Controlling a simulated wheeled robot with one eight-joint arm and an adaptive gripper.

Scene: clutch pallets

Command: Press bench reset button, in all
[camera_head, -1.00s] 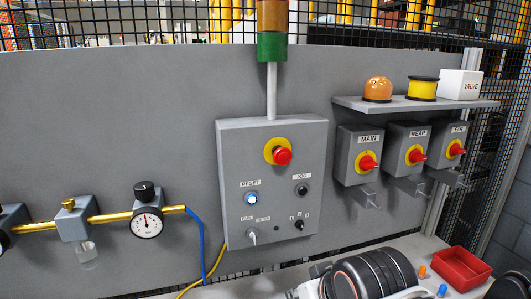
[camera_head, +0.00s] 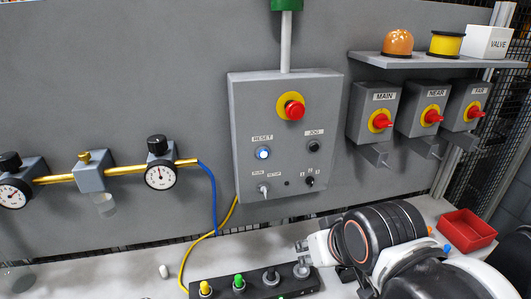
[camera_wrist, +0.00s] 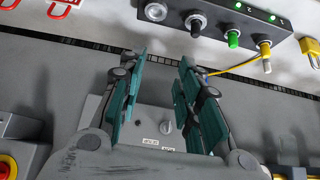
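The grey control box (camera_head: 245,111) on the back panel has a RESET label and a lit blue-white button (camera_head: 263,153) under it. On the bench below is a dark button strip (camera_head: 222,291) with yellow (camera_head: 205,288), green (camera_head: 239,282) and black (camera_head: 270,277) knobs. The strip (camera_wrist: 218,17) also shows in the wrist view, with a round silver-white button (camera_wrist: 156,11) at its end. I cannot read a label on it. My gripper (camera_wrist: 162,85) has its teal fingers apart and nothing between them. Part of the box shows behind them, upside down.
Three red-knobbed switch boxes (camera_head: 375,99) hang under a shelf (camera_head: 430,64) at right. A red tray (camera_head: 467,228) stands on the bench. Gauges on a brass pipe (camera_head: 125,171) and blue and yellow hoses are at left. My arm covers the bench's front right.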

